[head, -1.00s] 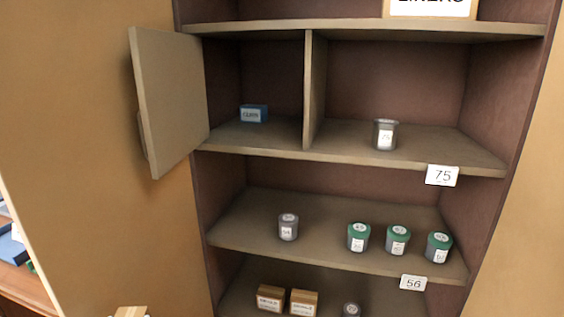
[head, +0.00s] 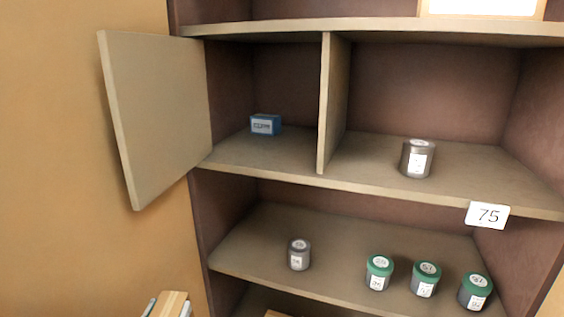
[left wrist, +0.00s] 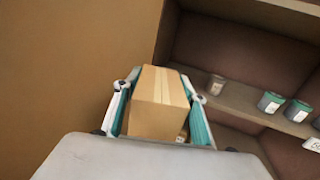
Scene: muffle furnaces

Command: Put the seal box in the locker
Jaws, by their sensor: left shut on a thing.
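A plain tan cardboard box with a paler tape strip (left wrist: 160,95), which I take for the seal box, sits between the fingers of my left gripper (left wrist: 160,112). The gripper is shut on it, with one teal-lined finger on each side. In the head view the box top (head: 170,303) and left gripper (head: 168,309) show at the bottom left edge, below the locker. The locker (head: 235,152) is the upper left compartment of the shelf unit. Its door (head: 158,120) stands wide open to the left. No label shows on the held box. My right gripper is out of view.
A small blue labelled box (head: 265,125) sits inside the locker, with bare floor in front. A divider (head: 334,105) separates it from a grey jar (head: 418,158). Several jars stand on the shelf below (head: 340,255). The open door's free edge juts outward.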

